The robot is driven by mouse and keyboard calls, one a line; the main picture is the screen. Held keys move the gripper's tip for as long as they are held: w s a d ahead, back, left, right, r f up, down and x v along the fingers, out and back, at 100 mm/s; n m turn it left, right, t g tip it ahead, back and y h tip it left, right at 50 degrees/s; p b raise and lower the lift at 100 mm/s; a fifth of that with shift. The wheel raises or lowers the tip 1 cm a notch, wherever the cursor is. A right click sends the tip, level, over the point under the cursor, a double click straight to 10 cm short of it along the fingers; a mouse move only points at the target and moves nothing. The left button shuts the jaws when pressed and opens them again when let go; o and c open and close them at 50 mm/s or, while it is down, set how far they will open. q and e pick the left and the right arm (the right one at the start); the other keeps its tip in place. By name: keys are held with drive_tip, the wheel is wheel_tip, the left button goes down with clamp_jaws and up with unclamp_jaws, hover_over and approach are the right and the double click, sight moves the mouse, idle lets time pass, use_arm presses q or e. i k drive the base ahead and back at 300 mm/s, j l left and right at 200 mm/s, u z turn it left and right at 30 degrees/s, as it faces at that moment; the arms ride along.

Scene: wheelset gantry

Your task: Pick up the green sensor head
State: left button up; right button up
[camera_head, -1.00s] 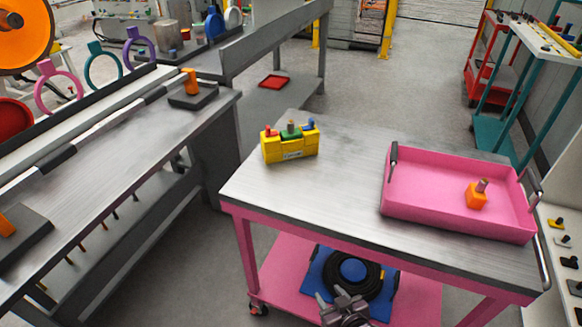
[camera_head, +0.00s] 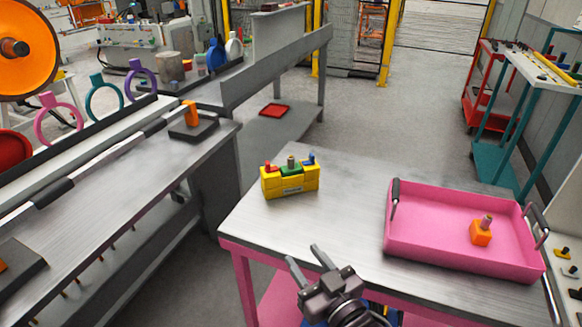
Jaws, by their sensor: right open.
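The green sensor head (camera_head: 290,169) sits in the middle of a yellow holder (camera_head: 291,188) on the metal-topped pink cart. A red piece (camera_head: 268,167) is on its left and a blue piece (camera_head: 308,160) on its right in the same holder. A grey-brown stub stands on top of the green head. My right gripper (camera_head: 304,257) is open and empty, over the cart's front edge, nearer than the holder and apart from it. Its two fingers point up and left in the picture, toward the holder. My left gripper is not in view.
A pink tray (camera_head: 420,252) with raised handles stands on the cart's right, holding an orange block (camera_head: 481,236). The cart top (camera_head: 345,180) is clear around the holder. A grey bench (camera_head: 120,180) runs along the left.

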sight(292, 169)
drive_tip(key=i, duration=0.9)
